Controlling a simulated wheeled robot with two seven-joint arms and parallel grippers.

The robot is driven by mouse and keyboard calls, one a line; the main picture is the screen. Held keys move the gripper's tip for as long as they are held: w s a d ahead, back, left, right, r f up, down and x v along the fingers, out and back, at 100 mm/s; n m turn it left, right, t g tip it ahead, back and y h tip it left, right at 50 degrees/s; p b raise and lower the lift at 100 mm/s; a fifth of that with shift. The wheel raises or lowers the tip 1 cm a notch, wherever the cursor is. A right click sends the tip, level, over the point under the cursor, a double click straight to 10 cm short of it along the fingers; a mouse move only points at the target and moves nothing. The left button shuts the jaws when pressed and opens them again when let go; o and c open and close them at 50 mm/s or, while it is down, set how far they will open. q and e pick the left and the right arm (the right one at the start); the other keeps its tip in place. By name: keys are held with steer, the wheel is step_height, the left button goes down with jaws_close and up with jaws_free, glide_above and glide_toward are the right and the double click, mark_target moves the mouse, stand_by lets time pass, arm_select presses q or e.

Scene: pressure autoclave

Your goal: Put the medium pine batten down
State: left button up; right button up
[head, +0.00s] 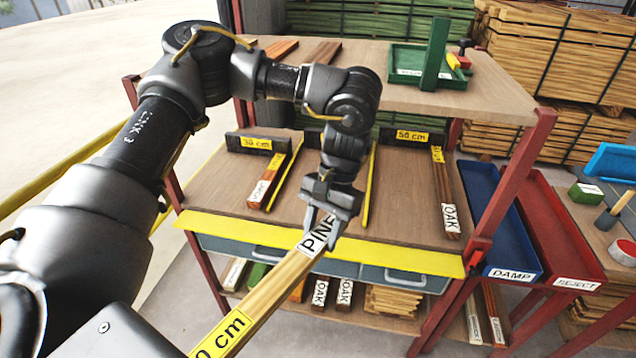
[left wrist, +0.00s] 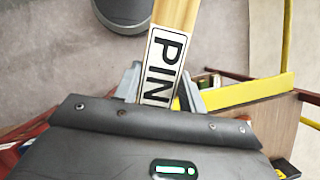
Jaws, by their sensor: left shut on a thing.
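My left gripper (head: 326,214) is shut on the pine batten (head: 268,294), near the end with the white PINE label. The batten slants from the gripper toward the lower left of the head view, in front of the bench's yellow front edge (head: 400,256). A yellow label ending in "0 cm" is on its near part; the first digit is cut off. The left wrist view shows the batten (left wrist: 177,16) between the fingers (left wrist: 160,88), its label partly covered. My right gripper is not in view.
The bench top (head: 405,205) has a 30 cm block (head: 257,143) and a 50 cm block (head: 405,136) at the back. A labelled batten (head: 266,185) and an OAK batten (head: 446,195) lie there. Blue DAMP (head: 500,215) and red REJECT (head: 555,230) trays stand right.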

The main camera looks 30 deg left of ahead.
arm_select(q)
steer(key=w+m+y+p, duration=0.1)
steer(key=w+m, duration=0.1)
steer(key=m, duration=0.1)
steer(key=w+f+m+t+y+p, duration=0.1)
steer(key=w+m+p, duration=0.1)
steer(key=m, duration=0.1)
steer(key=w+d+f+m+t+y+p, duration=0.1)
steer(key=w+m+p, duration=0.1)
steer(key=m, duration=0.2)
steer(key=shift+y, duration=0.3)
steer(key=w+a+f+m+t+h+p, duration=0.1)
steer(key=w+a+f+m+t+p, duration=0.1)
steer(key=a+m, duration=0.4)
steer(key=w+a+f+m+t+h+p, duration=0.1)
steer(key=w+a+m+t+p, duration=0.3)
steer(key=m, duration=1.1)
steer(key=a+f+p, duration=0.1)
steer(key=a+p, duration=0.2)
steer(key=shift+w+a+t+h, duration=0.3)
steer(key=shift+t, duration=0.1)
steer(key=shift+f, duration=0.15)
